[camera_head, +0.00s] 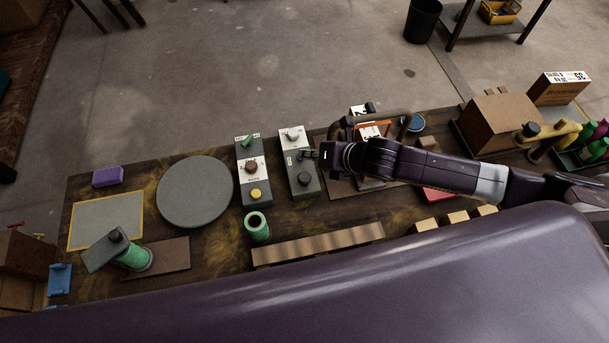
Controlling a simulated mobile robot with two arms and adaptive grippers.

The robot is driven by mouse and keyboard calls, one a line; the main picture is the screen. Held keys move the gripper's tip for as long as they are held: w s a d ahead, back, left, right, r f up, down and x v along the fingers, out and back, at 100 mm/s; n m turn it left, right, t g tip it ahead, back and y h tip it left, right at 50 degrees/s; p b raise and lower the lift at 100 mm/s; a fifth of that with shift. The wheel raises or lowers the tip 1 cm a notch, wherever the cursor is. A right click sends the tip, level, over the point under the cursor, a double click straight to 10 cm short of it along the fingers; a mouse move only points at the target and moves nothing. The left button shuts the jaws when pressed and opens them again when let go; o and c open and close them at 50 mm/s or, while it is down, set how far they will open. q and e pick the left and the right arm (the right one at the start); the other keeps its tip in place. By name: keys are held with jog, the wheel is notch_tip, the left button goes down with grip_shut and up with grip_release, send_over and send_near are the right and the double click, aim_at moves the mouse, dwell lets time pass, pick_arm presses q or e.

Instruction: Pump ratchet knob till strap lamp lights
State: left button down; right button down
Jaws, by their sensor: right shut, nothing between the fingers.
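My right arm comes in from the right, and its gripper (306,155) is shut and empty. It is over a grey and white control box (287,150), close to the box's right edge. I cannot tell if it touches the box. The box has a pale knob (292,135) at its far end and a dark round knob (304,179) at its near end. An orange, strap-like part (373,128) with white labels shows behind my arm, which partly hides it. I cannot make out which part is the ratchet knob or a lit strap lamp. My left gripper is not in view.
A second box (254,172) with green, red and yellow controls stands left of the first. A grey disc (195,191), a green cup (257,227) and a striped board (319,244) are nearby. Bare tabletop shows between things.

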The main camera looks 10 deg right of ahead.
jog(key=b, duration=0.7)
send_over(305, 177)
jog(key=f, duration=0.7)
jog(key=shift+s+d+f, duration=0.2)
jog(key=shift+f, duration=0.2)
jog(key=shift+f+b, duration=0.3)
jog(key=shift+f, duration=0.15)
jog(key=shift+f, duration=0.15)
jog(key=shift+f, duration=0.3)
jog(key=shift+s+f+b, duration=0.1)
jog(key=shift+f+b, duration=0.7)
jog(key=shift+f, duration=0.5)
dwell(0.9)
dwell(0.4)
jog(key=shift+r+p, duration=1.7)
jog(key=shift+p, duration=0.25)
